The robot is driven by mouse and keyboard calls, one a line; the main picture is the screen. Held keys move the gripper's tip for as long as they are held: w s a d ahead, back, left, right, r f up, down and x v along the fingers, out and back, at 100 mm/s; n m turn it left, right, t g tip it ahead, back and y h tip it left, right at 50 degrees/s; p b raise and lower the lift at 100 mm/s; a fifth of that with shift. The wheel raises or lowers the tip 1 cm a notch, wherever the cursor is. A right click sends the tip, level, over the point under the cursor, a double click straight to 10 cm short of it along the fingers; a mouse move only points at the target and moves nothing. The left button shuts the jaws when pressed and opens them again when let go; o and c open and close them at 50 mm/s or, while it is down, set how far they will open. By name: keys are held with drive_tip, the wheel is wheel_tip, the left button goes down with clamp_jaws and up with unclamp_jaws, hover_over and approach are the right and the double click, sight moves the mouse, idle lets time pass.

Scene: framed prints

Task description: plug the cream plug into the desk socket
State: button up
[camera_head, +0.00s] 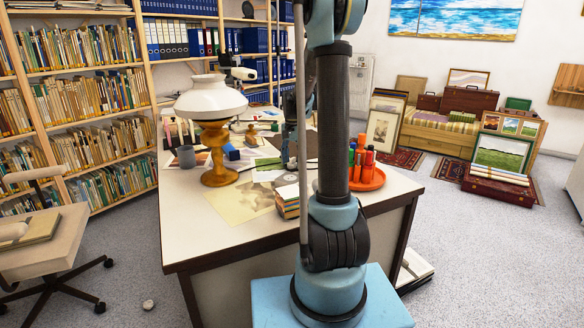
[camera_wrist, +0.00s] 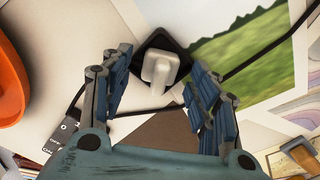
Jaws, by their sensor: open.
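The cream plug (camera_wrist: 160,70) shows in the wrist view, between the tips of my gripper's fingers. It overlaps a black, diamond-turned square piece (camera_wrist: 152,42), which looks like the desk socket. I cannot tell whether the plug is seated in it or just in front of it. My gripper (camera_wrist: 158,66) is open, with its blue-padded fingers on either side of the plug and gaps visible to both. In the head view the plug and socket cannot be made out, and my arm hides part of the desk.
The desk (camera_head: 215,258) carries a white-shaded lamp (camera_head: 210,100), a grey mug (camera_head: 186,156) and an orange tray (camera_head: 370,181) with bottles. The tray's rim also shows at the wrist view's left (camera_wrist: 10,80). A black cable (camera_wrist: 270,50) crosses a landscape print (camera_wrist: 235,62).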

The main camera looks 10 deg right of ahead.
drive_tip(key=c, duration=1.1)
